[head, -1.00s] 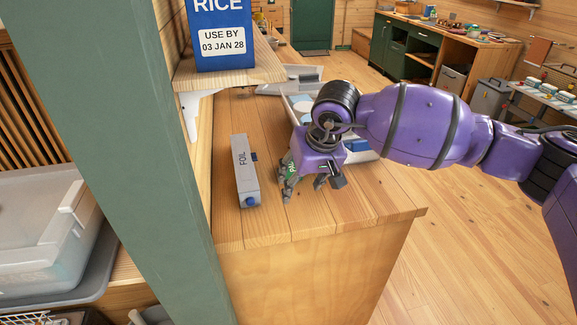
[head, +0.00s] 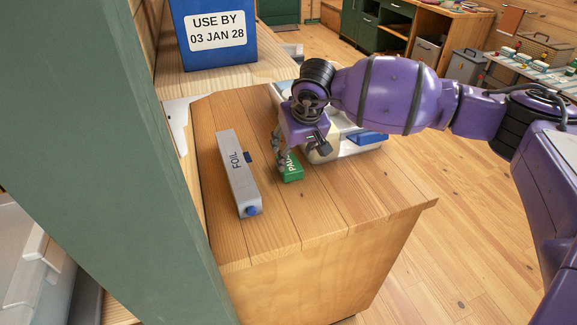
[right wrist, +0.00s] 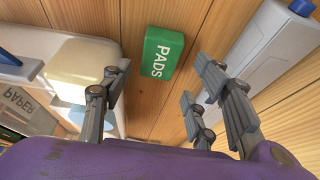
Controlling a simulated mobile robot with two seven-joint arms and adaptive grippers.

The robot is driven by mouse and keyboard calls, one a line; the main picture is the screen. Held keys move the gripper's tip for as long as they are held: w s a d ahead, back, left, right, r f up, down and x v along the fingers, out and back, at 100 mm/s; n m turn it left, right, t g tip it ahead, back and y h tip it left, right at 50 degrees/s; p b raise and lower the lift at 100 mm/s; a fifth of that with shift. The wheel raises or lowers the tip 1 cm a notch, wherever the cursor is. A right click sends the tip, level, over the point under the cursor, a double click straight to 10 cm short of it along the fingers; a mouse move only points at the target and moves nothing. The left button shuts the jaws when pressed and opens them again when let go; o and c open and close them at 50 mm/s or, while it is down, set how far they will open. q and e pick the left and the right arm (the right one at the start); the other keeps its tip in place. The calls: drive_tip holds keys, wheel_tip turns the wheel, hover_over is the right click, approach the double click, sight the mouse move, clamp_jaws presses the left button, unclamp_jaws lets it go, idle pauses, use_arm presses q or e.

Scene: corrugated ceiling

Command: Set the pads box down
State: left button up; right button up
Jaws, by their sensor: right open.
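The pads box (head: 292,170) is small and green with white lettering. It appears to rest on the wooden counter (head: 330,222), just right of the foil box. My right gripper (head: 300,152) is over it and hides part of its back. In the right wrist view the pads box (right wrist: 158,56) lies beyond the open fingers (right wrist: 155,88), in line with the gap between them, with a finger on either side. No finger visibly grips it there. My left gripper is not in view.
The long grey foil box (head: 238,172) lies to the left. A white bin (head: 350,150) with items stands to the right. The counter's front is clear.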

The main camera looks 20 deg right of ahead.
sight(290, 164)
drive_tip(key=x, duration=0.7)
drive_tip(key=shift+w+f, duration=0.1)
drive_tip(key=shift+w, duration=0.05)
drive_tip(key=c, duration=0.9)
